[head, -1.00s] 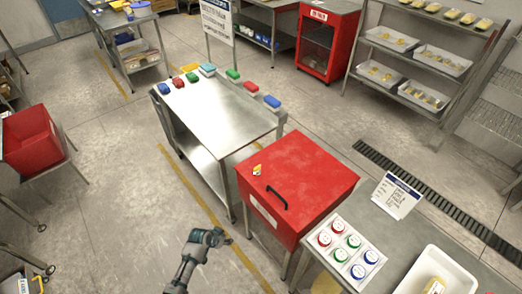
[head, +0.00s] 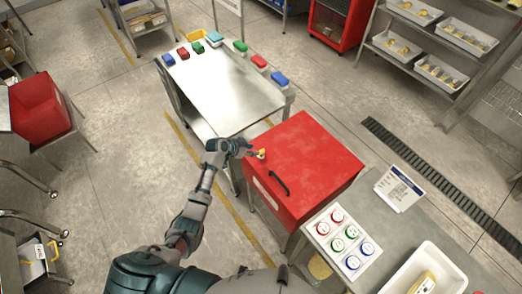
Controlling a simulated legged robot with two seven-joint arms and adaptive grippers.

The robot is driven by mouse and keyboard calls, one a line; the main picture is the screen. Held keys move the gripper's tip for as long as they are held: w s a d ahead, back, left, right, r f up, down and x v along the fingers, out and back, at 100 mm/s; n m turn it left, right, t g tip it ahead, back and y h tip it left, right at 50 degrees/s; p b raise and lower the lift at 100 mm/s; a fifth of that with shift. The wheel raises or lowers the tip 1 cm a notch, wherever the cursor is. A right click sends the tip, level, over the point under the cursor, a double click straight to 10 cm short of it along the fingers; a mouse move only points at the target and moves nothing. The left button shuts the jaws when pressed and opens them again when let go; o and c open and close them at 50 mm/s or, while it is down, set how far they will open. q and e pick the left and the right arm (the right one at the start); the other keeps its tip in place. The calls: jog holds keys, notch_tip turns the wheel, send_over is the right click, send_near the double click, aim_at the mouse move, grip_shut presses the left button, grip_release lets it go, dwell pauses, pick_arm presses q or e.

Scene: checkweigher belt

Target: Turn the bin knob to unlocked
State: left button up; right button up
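The red bin (head: 312,165) has a flat lid with a black handle (head: 279,183) towards its front left. My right gripper is not in view.
A steel table (head: 228,95) with several coloured blocks stands behind the bin. A panel of red, green and blue buttons (head: 342,238) and a white tray (head: 440,262) lie at the lower right. A red tub (head: 40,110) stands at the left. Floor between is open.

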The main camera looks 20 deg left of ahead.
aim_at(261, 150)
pick_arm(q)
jog(key=b+x, duration=0.1)
jog(key=x, duration=0.6)
jog(key=shift+d, duration=0.1)
grip_shut()
